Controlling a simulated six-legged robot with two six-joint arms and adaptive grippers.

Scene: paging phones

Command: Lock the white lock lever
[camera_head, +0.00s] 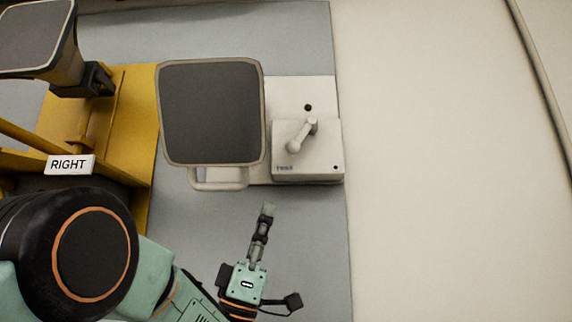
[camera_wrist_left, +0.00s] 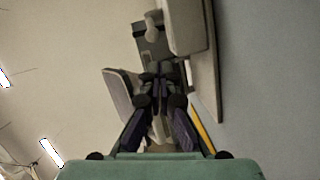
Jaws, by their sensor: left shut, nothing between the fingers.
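The white lock lever (camera_head: 302,135) sits on top of a small white box (camera_head: 325,163), slanting from upper right to lower left. In the head view my left gripper (camera_head: 267,210) is below and left of the lever. Its fingers are shut, pointing up the picture, with nothing between them, and it appears apart from the box. In the left wrist view the closed fingers (camera_wrist_left: 160,72) converge at the middle. A pale knobbed shape beyond them looks like the lever (camera_wrist_left: 153,25). My right gripper is not in view.
A dark square-faced unit with a pale rim (camera_head: 211,112) stands left of the lever box. A yellow structure (camera_head: 135,120) with a "RIGHT" label (camera_head: 70,164) and another dark-faced unit (camera_head: 35,38) stand further left. The grey panel (camera_head: 310,240) below the box is largely clear.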

